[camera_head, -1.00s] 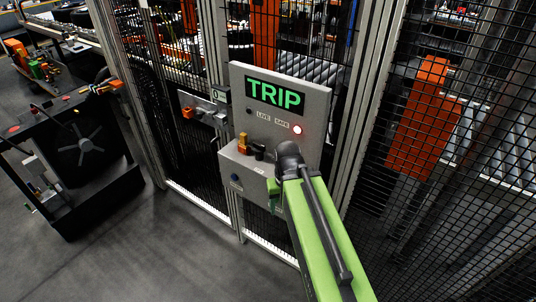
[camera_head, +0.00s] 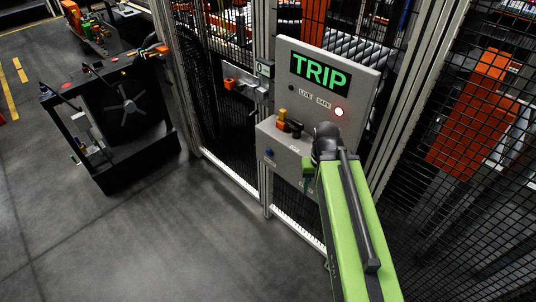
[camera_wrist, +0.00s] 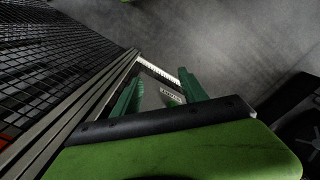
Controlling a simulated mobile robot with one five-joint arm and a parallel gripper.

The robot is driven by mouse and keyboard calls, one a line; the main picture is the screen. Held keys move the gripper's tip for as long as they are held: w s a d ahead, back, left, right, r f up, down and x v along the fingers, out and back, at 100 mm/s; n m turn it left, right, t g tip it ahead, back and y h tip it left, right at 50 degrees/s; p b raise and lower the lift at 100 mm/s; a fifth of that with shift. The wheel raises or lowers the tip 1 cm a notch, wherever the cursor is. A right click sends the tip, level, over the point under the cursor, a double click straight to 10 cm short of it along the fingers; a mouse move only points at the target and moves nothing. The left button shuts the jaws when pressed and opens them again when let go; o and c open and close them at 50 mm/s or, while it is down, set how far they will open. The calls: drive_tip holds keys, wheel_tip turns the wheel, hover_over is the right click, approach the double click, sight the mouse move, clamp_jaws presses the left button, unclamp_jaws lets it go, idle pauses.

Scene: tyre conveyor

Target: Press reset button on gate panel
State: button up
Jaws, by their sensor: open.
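The grey gate panel (camera_head: 362,84) stands upright on the fence, with a green TRIP display (camera_head: 321,74) and LIVE and SAFE labels.
Black mesh fencing with metal posts (camera_head: 266,195) runs either side of the panel. An orange-handled latch (camera_head: 230,84) is left of it. A dark wheeled machine (camera_head: 130,110) stands on the left. The grey floor (camera_head: 170,240) between is clear.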

clamp_jaws()
idle(1.4)
